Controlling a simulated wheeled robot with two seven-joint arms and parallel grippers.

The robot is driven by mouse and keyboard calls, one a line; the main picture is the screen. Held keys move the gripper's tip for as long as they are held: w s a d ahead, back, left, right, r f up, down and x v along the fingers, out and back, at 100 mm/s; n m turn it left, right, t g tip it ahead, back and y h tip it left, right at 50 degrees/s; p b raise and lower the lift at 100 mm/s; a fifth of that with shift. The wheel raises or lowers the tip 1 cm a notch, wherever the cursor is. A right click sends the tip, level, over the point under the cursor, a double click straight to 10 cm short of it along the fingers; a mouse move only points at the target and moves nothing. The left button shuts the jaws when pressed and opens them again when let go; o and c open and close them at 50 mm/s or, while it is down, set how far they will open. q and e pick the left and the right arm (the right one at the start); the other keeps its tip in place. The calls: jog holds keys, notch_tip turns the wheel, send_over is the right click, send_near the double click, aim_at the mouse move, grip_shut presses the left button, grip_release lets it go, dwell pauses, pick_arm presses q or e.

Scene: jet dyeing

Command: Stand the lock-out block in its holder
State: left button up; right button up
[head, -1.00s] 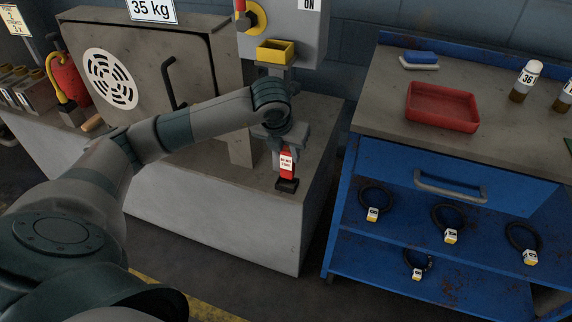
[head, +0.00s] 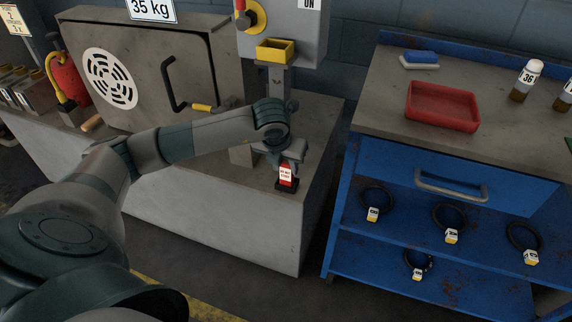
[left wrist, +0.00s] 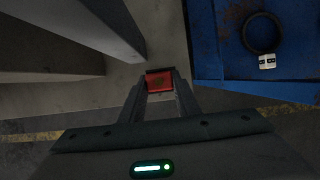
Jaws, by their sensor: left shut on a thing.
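The lock-out block (head: 287,175) is red with a white printed label and stands upright near the front right edge of the grey plinth. Its lower end meets the small black holder (head: 288,187) and looks set down into it; how deep it sits is hard to see. My left gripper (head: 286,162) is above the block, pointing down, shut on its upper part. My right gripper is in neither view.
A grey control post with a yellow tray (head: 275,50) rises behind my left gripper. A grey machine door with a black handle (head: 172,85) is to the left. A blue bench (head: 345,215) with a red tray (head: 442,107) stands to the right, across a gap.

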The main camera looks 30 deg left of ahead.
pick_arm(q)
jog(key=o, duration=1.2)
jog(key=shift+r, duration=0.1)
jog(key=v, duration=0.7)
jog(key=shift+r+p, duration=0.2)
jog(key=shift+p, duration=0.15)
jog(key=shift+s+d, duration=0.1)
jog(key=shift+s, duration=0.1)
